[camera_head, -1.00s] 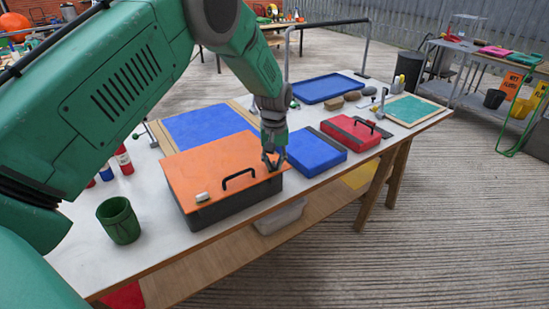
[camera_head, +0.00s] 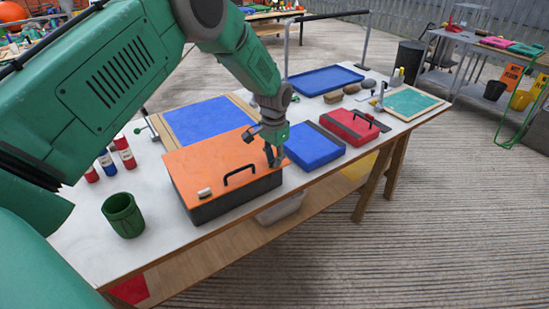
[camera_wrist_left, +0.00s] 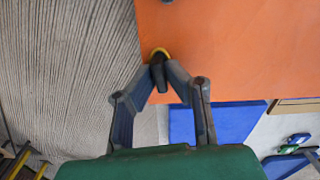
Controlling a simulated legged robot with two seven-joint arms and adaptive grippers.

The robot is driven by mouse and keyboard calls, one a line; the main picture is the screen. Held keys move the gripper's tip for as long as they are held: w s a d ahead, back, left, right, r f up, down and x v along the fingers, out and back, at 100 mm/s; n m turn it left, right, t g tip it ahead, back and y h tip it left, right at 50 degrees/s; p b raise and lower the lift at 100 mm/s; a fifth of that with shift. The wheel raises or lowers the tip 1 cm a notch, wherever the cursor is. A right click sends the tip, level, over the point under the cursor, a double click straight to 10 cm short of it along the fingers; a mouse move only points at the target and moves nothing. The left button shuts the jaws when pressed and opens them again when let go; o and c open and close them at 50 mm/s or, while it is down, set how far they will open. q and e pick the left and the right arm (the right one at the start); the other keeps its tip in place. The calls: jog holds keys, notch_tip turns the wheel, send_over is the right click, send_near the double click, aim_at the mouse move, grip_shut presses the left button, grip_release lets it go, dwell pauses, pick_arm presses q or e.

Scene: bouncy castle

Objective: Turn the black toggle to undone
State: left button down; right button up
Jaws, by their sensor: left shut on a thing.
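The orange lid (camera_head: 200,163) covers a dark box on the near side of the white table. My left gripper (camera_head: 274,160) points down at the lid's right corner. In the left wrist view my left gripper (camera_wrist_left: 160,72) has its fingertips together on the small black toggle (camera_wrist_left: 158,60), which has a yellow edge. The toggle sits at the corner of the orange lid (camera_wrist_left: 235,50). The fingers cover most of it, so its turn angle cannot be told. In the head view it is hidden. My right gripper is not in view.
A blue case (camera_head: 314,147) lies close right of the gripper, with a red case (camera_head: 350,125) beyond. A green cup (camera_head: 123,215) stands at the table's left.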

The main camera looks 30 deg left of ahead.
pick_arm(q)
jog(key=shift+w+m, duration=0.1)
jog(key=shift+m, duration=0.8)
jog(key=c, duration=1.6)
grip_release()
jog(key=shift+a, duration=0.1)
jog(key=shift+r, duration=0.4)
notch_tip(320, 180, up, 11)
